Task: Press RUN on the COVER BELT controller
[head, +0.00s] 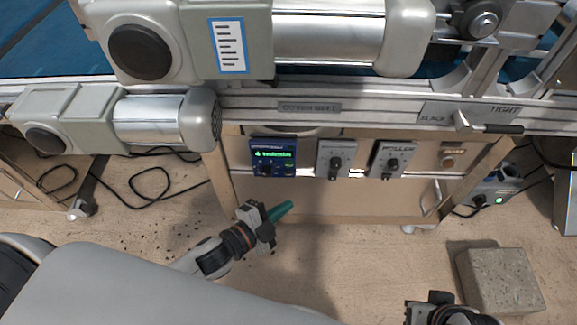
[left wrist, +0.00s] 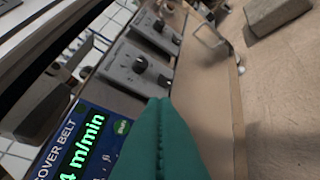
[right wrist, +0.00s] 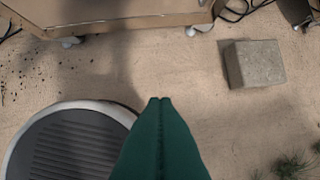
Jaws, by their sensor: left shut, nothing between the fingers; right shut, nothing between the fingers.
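The blue COVER BELT controller (head: 273,157) is on the cabinet front below the belt rail, with a lit green display. My right gripper (right wrist: 160,102) is shut and empty over the floor.
Two grey knob boxes (head: 335,159) and (head: 391,160) sit right of the controller. The cabinet (head: 330,200) has a handle at right. A stone block (head: 500,280) lies on the floor at right. Cables (head: 150,185) lie at left. Motors and rollers overhang above.

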